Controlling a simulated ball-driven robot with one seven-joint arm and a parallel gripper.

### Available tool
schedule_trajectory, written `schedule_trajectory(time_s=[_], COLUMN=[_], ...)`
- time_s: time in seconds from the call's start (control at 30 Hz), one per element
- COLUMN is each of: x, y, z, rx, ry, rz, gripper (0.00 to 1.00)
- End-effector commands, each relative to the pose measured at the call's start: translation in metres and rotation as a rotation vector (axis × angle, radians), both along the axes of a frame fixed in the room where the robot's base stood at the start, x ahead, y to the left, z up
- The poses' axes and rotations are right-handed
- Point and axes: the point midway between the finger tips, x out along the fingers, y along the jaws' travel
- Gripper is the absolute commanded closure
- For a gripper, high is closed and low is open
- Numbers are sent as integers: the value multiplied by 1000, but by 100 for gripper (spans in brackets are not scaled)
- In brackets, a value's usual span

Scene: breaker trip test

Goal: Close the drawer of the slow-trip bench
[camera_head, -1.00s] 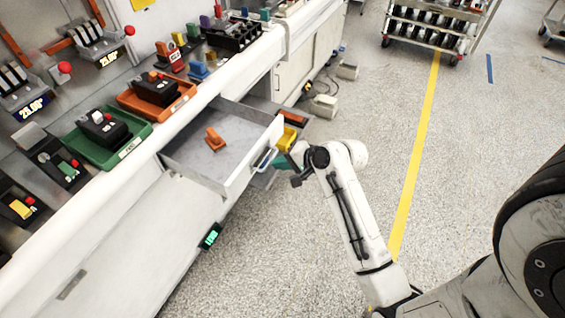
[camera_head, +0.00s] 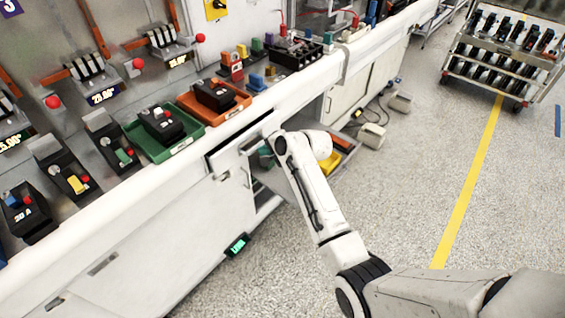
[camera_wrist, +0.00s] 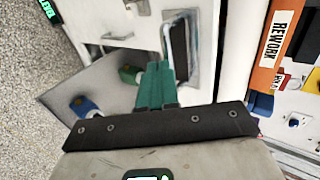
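The drawer (camera_head: 252,146) of the white bench (camera_head: 180,190) is almost flush with the bench front in the head view. A thin dark gap shows along its top edge, and its inside is hidden. In the wrist view my gripper (camera_wrist: 158,66) has teal fingers close together, which look shut. The tips are at the loop-shaped drawer handle (camera_wrist: 192,50). I cannot tell whether they hold its bar or only touch it.
A green tray (camera_head: 185,144) and an orange tray (camera_head: 243,103) with breakers stand on the bench top above.

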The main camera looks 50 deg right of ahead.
Motion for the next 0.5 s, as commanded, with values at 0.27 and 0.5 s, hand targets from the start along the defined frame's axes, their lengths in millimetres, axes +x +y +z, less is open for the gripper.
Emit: schedule_trajectory(time_s=[0.27, 0.5], x=[32, 38], y=[0, 1], z=[-2, -1], rx=[0, 0], ry=[1, 0], rz=[-1, -1], gripper=[100, 100])
